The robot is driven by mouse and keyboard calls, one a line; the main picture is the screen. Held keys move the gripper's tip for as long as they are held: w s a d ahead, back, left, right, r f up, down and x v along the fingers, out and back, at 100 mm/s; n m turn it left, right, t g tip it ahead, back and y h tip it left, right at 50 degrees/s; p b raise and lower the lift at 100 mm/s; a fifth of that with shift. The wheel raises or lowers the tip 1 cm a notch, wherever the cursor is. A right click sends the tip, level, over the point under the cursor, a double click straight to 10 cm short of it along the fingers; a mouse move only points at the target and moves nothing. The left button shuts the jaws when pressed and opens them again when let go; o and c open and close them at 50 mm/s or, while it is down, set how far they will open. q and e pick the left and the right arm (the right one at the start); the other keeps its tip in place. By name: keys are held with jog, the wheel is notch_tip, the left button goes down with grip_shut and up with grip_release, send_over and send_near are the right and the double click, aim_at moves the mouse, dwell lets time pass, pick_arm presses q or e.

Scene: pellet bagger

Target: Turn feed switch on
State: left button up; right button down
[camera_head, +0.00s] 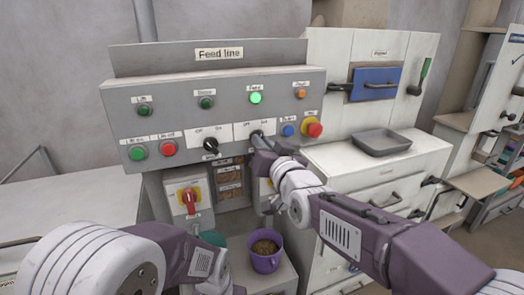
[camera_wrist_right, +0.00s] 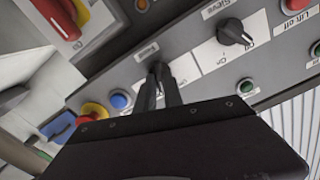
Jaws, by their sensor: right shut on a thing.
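The feed switch (camera_head: 257,133) is a black rotary knob on a white plate on the sloping grey panel marked "Feed line". My right gripper (camera_head: 260,140) is at this knob. In the wrist view, the fingers of my right gripper (camera_wrist_right: 160,92) are shut on the feed switch (camera_wrist_right: 158,69), with only a little of the knob showing. Its exact angle is hard to read. The green lamp (camera_head: 255,98) above it is brightly lit. My left arm shows at the lower left, but its gripper is out of frame.
Left of it sits another black knob (camera_head: 211,145), labelled "Sieve" in the wrist view. Right of it are a blue button (camera_head: 289,130) and a red emergency stop (camera_head: 312,128) on yellow. Below are a red-handled switch (camera_head: 188,200) and a purple bucket (camera_head: 265,262) of pellets.

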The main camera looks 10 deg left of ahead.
jog(key=shift+f+m+b, duration=0.15)
jog(key=shift+m+b, duration=0.45)
jog(key=shift+m, duration=0.4)
jog(key=c, duration=1.5)
grip_release()
jog(key=shift+o, duration=0.2)
jog(key=b+v, duration=0.1)
jog(key=v, duration=0.8)
jog(key=shift+d, duration=0.1)
